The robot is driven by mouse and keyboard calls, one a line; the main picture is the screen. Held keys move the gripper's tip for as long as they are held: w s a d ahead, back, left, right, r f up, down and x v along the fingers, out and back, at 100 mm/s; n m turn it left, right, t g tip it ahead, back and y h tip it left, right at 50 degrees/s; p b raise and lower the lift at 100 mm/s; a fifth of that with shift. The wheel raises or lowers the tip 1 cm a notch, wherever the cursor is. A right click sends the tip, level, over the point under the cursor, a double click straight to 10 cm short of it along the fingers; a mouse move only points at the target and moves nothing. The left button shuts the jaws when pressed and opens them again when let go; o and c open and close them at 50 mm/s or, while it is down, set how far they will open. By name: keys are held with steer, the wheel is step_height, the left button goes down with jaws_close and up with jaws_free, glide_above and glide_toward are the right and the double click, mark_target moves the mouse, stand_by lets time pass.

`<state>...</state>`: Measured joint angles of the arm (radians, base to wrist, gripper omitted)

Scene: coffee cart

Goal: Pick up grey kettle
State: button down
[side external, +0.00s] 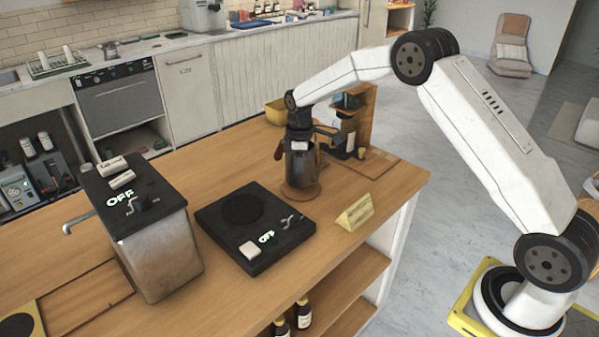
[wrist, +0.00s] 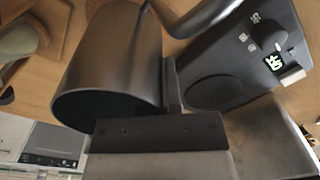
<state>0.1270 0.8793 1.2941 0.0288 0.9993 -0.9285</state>
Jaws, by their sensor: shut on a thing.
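The grey kettle (side external: 301,168) is a dark, upright cylinder over a round wooden mat (side external: 301,192) near the counter's far right part. I cannot tell whether its base touches the mat. My gripper (side external: 299,141) points down at the kettle's top and is shut on it. In the wrist view the kettle (wrist: 112,62) fills the upper left, with its open rim facing the camera and a bent grey tube at upper right. My gripper (wrist: 171,88) shows one dark finger against the kettle's side; the other finger is hidden.
A black hot plate (side external: 255,225) reading OFF lies left of the kettle. A metal tank (side external: 160,252) with a black top stands farther left. A small yellow sign (side external: 355,212) stands front right. A wooden stand (side external: 362,115) and a yellow bowl (side external: 275,112) are close behind.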

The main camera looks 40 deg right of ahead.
steer(key=s+a+r, duration=0.1)
steer(key=s+r, duration=0.9)
steer(key=s, duration=0.4)
steer(key=shift+a, duration=0.2)
steer(key=shift+r, duration=0.1)
steer(key=shift+w+a, duration=0.1)
stand_by(0.4)
